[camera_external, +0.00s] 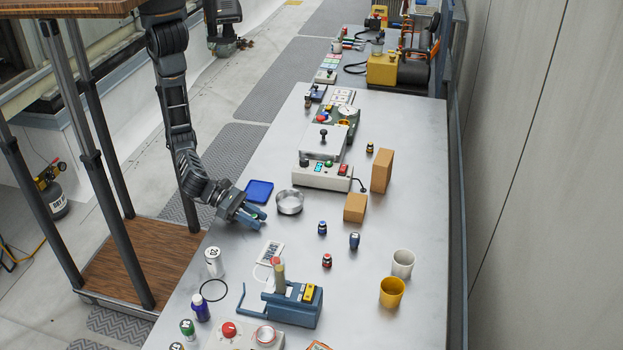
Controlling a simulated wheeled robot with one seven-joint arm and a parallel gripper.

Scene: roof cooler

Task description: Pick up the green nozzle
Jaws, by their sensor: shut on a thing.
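My gripper (257,215) is low over the left edge of the grey metal table, just left of a round metal dish (289,202) and below a blue tray (259,191). It is shut on a small green thing, the green nozzle (254,216), which shows only as a green spot between the fingers. Most of the nozzle is hidden by the fingers. I cannot tell whether it touches the table.
A control box (322,176) stands beyond the dish. Tan blocks (355,208), small bottles (327,261), a yellow cup (392,292) and a white cup (403,263) stand to the right. A blue fixture (292,306) is nearer. The right middle of the table (425,190) is clear.

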